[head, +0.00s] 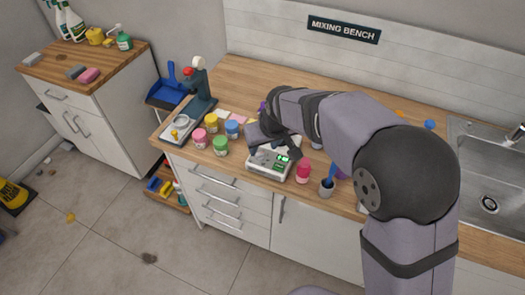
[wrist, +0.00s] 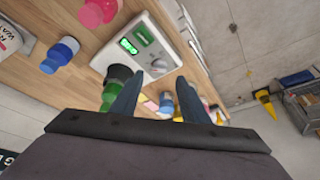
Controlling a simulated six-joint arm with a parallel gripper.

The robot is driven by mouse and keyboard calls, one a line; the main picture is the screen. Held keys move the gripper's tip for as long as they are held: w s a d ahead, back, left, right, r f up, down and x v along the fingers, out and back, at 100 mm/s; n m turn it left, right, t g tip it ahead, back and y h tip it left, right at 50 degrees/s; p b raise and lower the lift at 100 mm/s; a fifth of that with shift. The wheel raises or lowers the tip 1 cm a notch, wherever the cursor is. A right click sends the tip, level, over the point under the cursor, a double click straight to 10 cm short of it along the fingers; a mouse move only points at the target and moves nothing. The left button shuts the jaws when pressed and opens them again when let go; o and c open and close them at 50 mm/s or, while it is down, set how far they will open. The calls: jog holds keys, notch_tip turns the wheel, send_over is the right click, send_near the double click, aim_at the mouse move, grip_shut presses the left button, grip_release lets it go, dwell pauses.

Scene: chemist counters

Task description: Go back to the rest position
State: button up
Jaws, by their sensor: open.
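My arm reaches over the wooden counter in the head view, with my gripper (head: 262,146) low above the white scale (head: 266,166). In the wrist view the two dark fingers of my gripper (wrist: 157,98) are spread apart with nothing held between them. The scale (wrist: 165,50) shows there just beyond the fingertips, with a lit green display and a round grey knob. A green container with a black top (wrist: 112,82) stands beside the left finger. My arm hides part of the counter behind it in the head view.
Left of the scale are pink (head: 199,139), green (head: 220,147), yellow (head: 212,123) and blue (head: 232,130) jars. Right of it are a red jar (head: 303,173) and a grey cup (head: 326,188). A sink (head: 488,175) lies far right.

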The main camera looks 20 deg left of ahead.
jog(key=shift+s+d+r, duration=0.15)
jog(key=shift+d+r, duration=0.05)
jog(key=shift+r, duration=0.35)
jog(key=s+d+f+m+g+h, duration=0.1)
jog(key=s+d+f+g+h, duration=0.1)
jog(key=s+d+f, duration=0.35)
jog(key=s+d+f+g+h, duration=0.1)
jog(key=s+d+f, duration=0.2)
jog(key=s+d, duration=0.45)
jog(key=s+d+r+m, duration=0.1)
jog(key=d+m, duration=0.3)
jog(key=d, duration=0.7)
jog(key=s+d+r+m, duration=0.2)
jog(key=d+m, duration=0.2)
jog(key=d, duration=0.7)
jog(key=shift+s+d+r, duration=0.25)
jog(key=shift+d, duration=0.15)
jog(key=shift+c, duration=0.2)
